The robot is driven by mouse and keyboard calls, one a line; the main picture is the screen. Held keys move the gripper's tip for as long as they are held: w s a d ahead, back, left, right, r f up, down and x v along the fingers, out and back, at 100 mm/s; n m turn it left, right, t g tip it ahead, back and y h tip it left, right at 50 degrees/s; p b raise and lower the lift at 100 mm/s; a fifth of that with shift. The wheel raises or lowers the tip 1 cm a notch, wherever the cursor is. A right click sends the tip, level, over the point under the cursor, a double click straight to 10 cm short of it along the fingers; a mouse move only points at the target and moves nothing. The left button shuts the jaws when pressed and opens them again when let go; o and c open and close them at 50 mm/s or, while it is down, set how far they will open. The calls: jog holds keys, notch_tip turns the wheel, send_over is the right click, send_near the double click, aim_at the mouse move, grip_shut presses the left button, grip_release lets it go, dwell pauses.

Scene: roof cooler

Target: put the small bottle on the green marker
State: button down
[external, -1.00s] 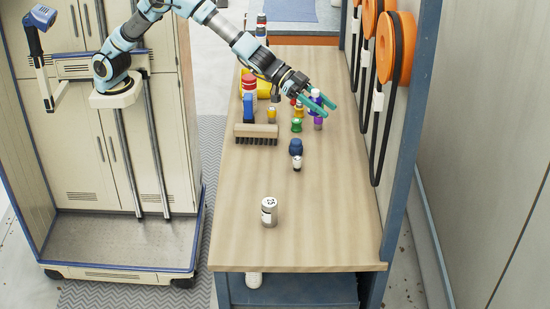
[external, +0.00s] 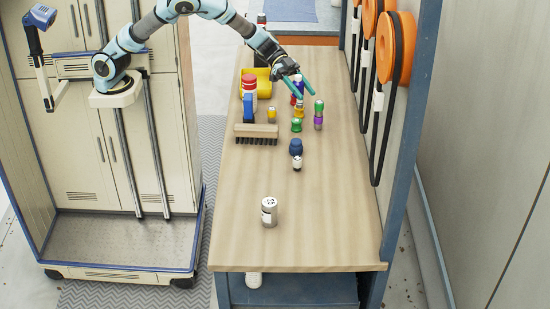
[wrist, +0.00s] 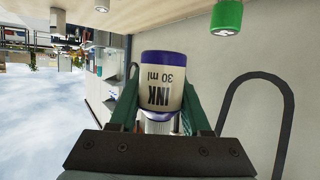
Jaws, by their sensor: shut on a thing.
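My gripper (external: 303,87) is shut on a small bottle, which the wrist view shows close up between the two green fingers. The bottle (wrist: 163,82) is cream with purple bands and the label "INK 30 ml", upside down in that picture. In the external view it is small and partly hidden by the fingers, above the far half of the bench. A green cylinder (external: 319,105) sits above a purple piece (external: 318,118), to the right of my gripper. A green cylinder also shows at the top of the wrist view (wrist: 227,17), apart from the bottle; I cannot tell which green thing is the marker.
On the wooden bench (external: 330,220) stand a brush (external: 256,131), a green piece (external: 296,125), a dark blue-topped bottle (external: 296,148), a white can (external: 269,212) and a yellow bin (external: 263,83). Orange reels (external: 396,48) hang on the right wall. The near bench is mostly clear.

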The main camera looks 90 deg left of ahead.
notch_tip(320, 180, down, 10)
jog(key=shift+a+r+p, duration=0.1)
jog(key=shift+p, duration=1)
jog(key=shift+c, duration=1.8)
grip_release()
jog(key=shift+f, duration=0.2)
jog(key=shift+r, duration=0.1)
jog(key=shift+r, duration=0.2)
jog(key=b+v, duration=0.3)
jog(key=v, duration=0.9)
